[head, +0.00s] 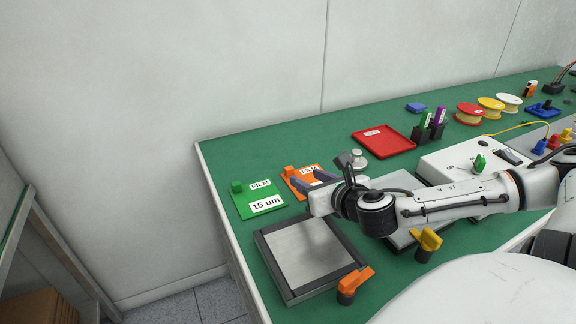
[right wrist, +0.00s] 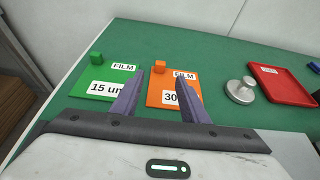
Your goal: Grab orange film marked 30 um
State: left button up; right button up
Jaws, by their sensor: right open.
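The orange film (head: 294,171) lies flat on the green bench at the left end, just right of the green film, partly hidden by my right gripper in the head view. In the right wrist view the orange film (right wrist: 163,91) shows a small orange block at its far left corner and labels reading FILM and 30, the rest covered by a finger. My right gripper (head: 310,184) is open and empty. In the right wrist view its fingertips (right wrist: 171,78) appear on either side of the orange film, pointing at it; the height above it is unclear. My left gripper is not in view.
A green film (head: 246,203) marked 15 um lies left of the orange one. A dark-framed plate (head: 308,252) lies in front. A silver knobbed weight (head: 357,160) and a red tray (head: 383,141) stand to the right. The bench behind the films is clear.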

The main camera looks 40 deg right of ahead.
aim_at(290, 171)
jog(key=shift+b+x, duration=0.7)
jog(key=shift+x, duration=0.85)
jog(key=shift+b+x, duration=0.5)
jog(key=shift+x, duration=3.15)
jog(key=shift+f, duration=0.2)
jog(key=shift+s, duration=0.1)
grip_shut()
